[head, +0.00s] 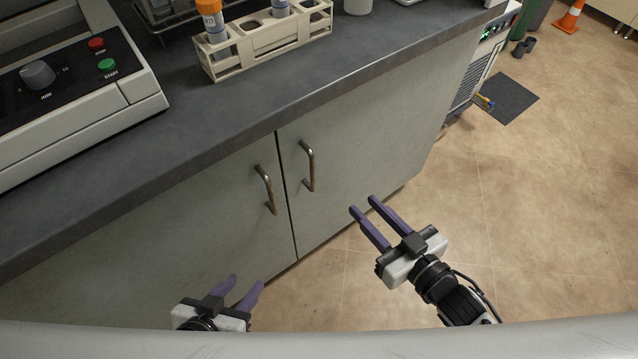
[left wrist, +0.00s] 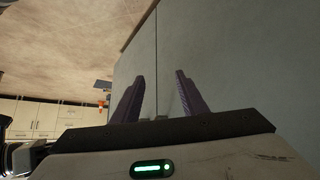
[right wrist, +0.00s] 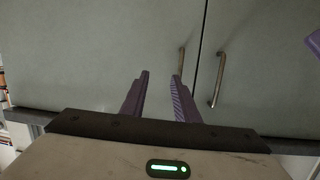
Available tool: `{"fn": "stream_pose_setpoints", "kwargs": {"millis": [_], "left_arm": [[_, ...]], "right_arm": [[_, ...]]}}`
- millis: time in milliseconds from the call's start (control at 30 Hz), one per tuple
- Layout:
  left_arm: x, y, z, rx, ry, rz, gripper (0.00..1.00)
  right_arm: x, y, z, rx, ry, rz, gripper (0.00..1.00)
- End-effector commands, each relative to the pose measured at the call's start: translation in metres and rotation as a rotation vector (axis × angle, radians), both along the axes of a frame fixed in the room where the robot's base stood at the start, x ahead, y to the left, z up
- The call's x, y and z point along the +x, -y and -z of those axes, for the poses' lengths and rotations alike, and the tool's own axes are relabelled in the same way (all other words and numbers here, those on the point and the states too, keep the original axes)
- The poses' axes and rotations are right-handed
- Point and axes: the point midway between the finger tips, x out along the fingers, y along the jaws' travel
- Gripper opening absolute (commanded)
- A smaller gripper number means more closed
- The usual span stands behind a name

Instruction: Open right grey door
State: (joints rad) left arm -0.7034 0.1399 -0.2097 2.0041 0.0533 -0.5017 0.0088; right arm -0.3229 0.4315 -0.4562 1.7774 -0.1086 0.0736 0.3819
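The right grey door (head: 365,140) is shut in the cabinet under the counter, with an upright metal handle (head: 309,166) near its left edge. My right gripper (head: 362,203) is open and empty, in front of this door and to the right of the handle, apart from it. In the right wrist view, which looks upside down, the right door's handle (right wrist: 181,65) shows just beyond one fingertip, partly hidden by it. The left door (head: 215,215) is also shut, with its own handle (head: 265,189). My left gripper (head: 247,281) is open and empty, low before the left door.
The dark counter (head: 225,110) overhangs the doors and carries a test tube rack (head: 265,45) and a grey instrument (head: 70,85). The tiled floor (head: 540,230) to the right is clear. An orange cone (head: 570,17) and a dark mat (head: 504,97) are farther off.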

Motion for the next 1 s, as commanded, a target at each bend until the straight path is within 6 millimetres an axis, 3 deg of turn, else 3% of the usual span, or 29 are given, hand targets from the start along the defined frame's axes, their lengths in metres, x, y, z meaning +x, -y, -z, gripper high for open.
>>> {"fn": "stream_pose_setpoints", "kwargs": {"millis": [33, 167, 367, 700, 1000], "left_arm": [[0.003, 0.001, 0.021, -0.001, 0.008, 0.003, 0.39], [0.005, 0.003, 0.03, -0.004, 0.016, 0.008, 0.39], [0.006, 0.004, 0.03, -0.005, 0.017, 0.01, 0.39], [0.006, 0.004, 0.036, -0.007, 0.017, 0.01, 0.39], [0.008, 0.004, 0.035, -0.011, 0.024, 0.008, 0.39]], "right_arm": [[0.01, -0.006, 0.01, 0.015, 0.071, -0.076, 0.28], [0.013, -0.019, 0.0, 0.067, 0.166, -0.223, 0.28], [0.019, -0.032, -0.008, 0.094, 0.197, -0.29, 0.28], [0.06, -0.077, -0.009, 0.094, 0.197, -0.286, 0.28], [0.079, -0.098, -0.008, 0.092, 0.193, -0.286, 0.28]]}}
